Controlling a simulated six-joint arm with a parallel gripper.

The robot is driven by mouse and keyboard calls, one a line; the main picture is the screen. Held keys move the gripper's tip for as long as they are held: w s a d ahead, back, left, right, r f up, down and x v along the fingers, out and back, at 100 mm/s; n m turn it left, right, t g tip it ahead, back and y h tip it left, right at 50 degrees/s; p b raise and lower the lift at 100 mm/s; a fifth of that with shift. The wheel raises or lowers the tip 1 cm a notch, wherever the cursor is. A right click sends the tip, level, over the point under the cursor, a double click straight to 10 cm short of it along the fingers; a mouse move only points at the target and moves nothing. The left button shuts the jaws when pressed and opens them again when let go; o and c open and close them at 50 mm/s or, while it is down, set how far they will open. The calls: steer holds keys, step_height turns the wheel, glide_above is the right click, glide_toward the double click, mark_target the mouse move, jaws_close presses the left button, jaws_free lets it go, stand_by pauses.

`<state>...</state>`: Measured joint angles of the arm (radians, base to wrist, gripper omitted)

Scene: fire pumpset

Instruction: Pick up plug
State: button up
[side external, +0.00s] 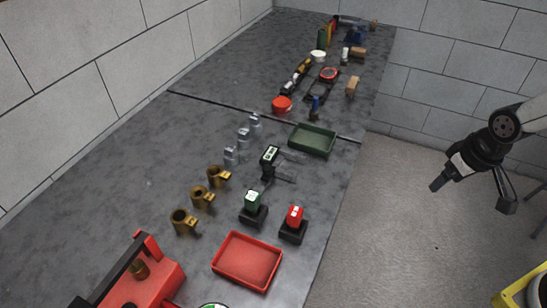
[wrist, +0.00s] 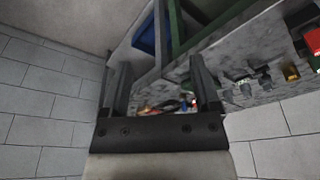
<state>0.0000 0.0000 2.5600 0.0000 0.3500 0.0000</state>
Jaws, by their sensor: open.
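I cannot tell for certain which object is the plug. Small candidates stand on the grey bench (side external: 120,175): silvery metal pieces (side external: 244,134) in a row, brass fittings (side external: 202,198) in a row, and a brass piece (side external: 139,268) on the red box at the lower left. My gripper (side external: 438,184) is in the air beyond the bench's right edge, well away from all of them. In the wrist view its two fingers (wrist: 160,75) are wide apart with nothing held between them.
A red tray (side external: 247,261) and a green tray (side external: 312,139) lie on the bench. Green (side external: 252,203) and red (side external: 294,216) devices stand on black bases between them. Several tools crowd the far end. Block walls (side external: 455,60) bound the bench. Open floor lies right of it.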

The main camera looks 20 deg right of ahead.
steer(key=w+a+f+n+t+y, duration=0.1)
steer(key=w+a+n+t, duration=0.2)
steer(key=w+n, duration=0.8)
steer(key=w+a+n+t, duration=0.35)
steer(key=w+n, duration=0.55)
steer(key=w, duration=0.5)
steer(key=w+a+f+n+y, duration=0.2)
steer(key=a+n, duration=0.3)
steer(key=n, duration=0.3)
steer(key=w+a+f+n+y, duration=0.3)
steer(key=w+a+n, duration=0.2)
steer(key=n, duration=0.3)
steer(key=w+a+f+n+y, duration=0.2)
steer(key=w+a+n+y, duration=0.1)
steer(key=a+n, duration=0.3)
steer(key=shift+w+a+f+n+t, duration=0.3)
steer(key=shift+w+n, duration=0.25)
steer(key=shift+n, duration=0.35)
steer(key=shift+a+f+n+y, duration=0.3)
steer(key=shift+a+n, duration=0.1)
steer(key=shift+n, duration=0.2)
